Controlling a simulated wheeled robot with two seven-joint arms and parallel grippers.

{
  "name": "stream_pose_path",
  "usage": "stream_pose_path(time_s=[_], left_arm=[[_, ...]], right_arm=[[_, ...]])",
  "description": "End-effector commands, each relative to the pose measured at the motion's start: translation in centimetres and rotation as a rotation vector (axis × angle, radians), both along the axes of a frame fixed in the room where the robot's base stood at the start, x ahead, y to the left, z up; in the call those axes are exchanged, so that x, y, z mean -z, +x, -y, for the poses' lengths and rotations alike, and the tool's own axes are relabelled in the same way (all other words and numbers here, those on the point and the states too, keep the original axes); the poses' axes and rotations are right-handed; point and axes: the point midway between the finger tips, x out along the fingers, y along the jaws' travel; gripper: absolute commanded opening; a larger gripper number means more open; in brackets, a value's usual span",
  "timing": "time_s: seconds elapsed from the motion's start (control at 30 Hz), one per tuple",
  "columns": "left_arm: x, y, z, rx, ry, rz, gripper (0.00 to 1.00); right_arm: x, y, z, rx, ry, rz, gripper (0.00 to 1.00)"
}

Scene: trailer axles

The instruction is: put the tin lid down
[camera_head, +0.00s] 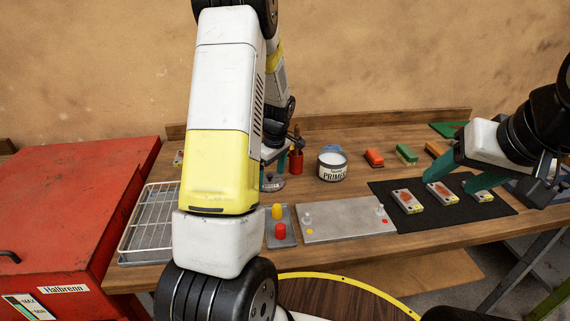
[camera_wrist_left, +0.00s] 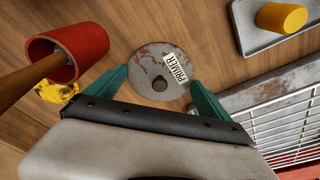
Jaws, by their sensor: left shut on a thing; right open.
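The tin lid (camera_wrist_left: 147,63) is a round grey, rust-spotted disc with a dark knob and a PRIMER label. In the left wrist view it sits between the green fingers of my left gripper (camera_wrist_left: 160,80), which is shut on it. In the head view the lid (camera_head: 272,184) shows low over the wooden table, right of my left forearm; whether it touches the wood I cannot tell. My forearm hides most of that gripper there. The primer tin (camera_head: 332,174) stands upright to the right. My right gripper (camera_head: 450,184) is open above the black mat.
A red cup (camera_wrist_left: 80,50) with a brush is close to the lid. A grey tray (camera_head: 287,237) with yellow and red pieces and a grey plate (camera_head: 345,226) lie in front. The black mat (camera_head: 480,215) holds grey blocks. A wire rack (camera_head: 150,225) is at left.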

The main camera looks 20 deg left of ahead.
Motion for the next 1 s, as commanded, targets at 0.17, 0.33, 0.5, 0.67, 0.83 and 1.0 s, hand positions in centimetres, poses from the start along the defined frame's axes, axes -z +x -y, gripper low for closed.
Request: stream_pose_path(time_s=[0.17,0.33,0.5,0.67,0.83,1.0], left_arm=[[-0.1,0.0,0.0,0.0,0.001,0.001,0.52],[0.2,0.0,0.0,0.001,0.0,0.002,1.0],[0.2,0.0,0.0,0.001,0.001,0.001,1.0],[-0.7,0.1,0.1,0.0,0.001,0.003,1.0],[-3.7,0.0,0.5,0.003,0.001,0.007,1.0],[-7.4,-0.2,1.1,0.002,0.0,0.007,1.0]], right_arm=[[0.0,0.0,0.0,0.0,0.0,0.0,0.58],[0.0,0.0,0.0,0.0,0.0,0.0,0.58],[0.0,0.0,0.0,0.0,0.0,0.0,0.58],[0.0,0.0,0.0,0.0,0.0,0.0,0.58],[0.0,0.0,0.0,0.0,0.0,0.0,0.58],[0.0,0.0,0.0,0.0,0.0,0.0,0.58]])
